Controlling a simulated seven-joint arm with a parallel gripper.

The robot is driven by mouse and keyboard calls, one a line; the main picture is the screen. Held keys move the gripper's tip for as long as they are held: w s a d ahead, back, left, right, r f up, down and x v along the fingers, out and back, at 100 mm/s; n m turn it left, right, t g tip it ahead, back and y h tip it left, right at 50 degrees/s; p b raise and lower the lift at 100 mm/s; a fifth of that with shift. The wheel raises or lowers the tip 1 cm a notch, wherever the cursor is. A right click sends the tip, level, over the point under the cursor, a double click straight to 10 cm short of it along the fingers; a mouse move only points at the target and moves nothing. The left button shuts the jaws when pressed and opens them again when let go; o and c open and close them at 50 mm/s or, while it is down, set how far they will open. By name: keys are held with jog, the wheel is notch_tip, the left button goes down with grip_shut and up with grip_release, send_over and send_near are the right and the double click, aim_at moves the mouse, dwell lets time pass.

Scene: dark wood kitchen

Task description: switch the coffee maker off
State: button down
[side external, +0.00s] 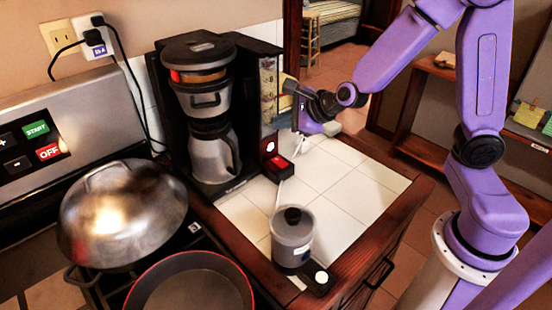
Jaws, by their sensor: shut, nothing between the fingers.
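The coffee maker (158,90) is black and silver and stands on the tiled counter at the back left. It has a glowing red light (175,76) at its brew basket and a steel carafe (212,160) below. My gripper (299,152) is shut and empty, pointing down just right of this switch. I cannot tell whether the fingertips touch anything.
A grey grinder-like canister (292,240) with a black knob stands at the counter's front. A domed steel lid (122,215) and red-rimmed pan (190,285) are on the stove at left. A wall outlet (75,40) holds black plugs. Tiles (350,185) at right are clear.

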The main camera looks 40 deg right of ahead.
aim_at(280, 162)
jog(key=shift+w+f, duration=0.15)
jog(key=shift+f, duration=1.3)
jog(key=shift+w+f, duration=0.2)
jog(key=shift+f, duration=1.3)
jog(key=shift+w+f, duration=0.15)
jog(key=shift+f, duration=1.3)
jog(key=shift+f, duration=0.1)
jog(key=shift+f, duration=0.3)
jog(key=shift+w+f, duration=0.1)
jog(key=shift+f, duration=0.2)
jog(key=shift+r, duration=0.1)
jog(key=shift+r, duration=0.65)
jog(key=shift+r, duration=0.1)
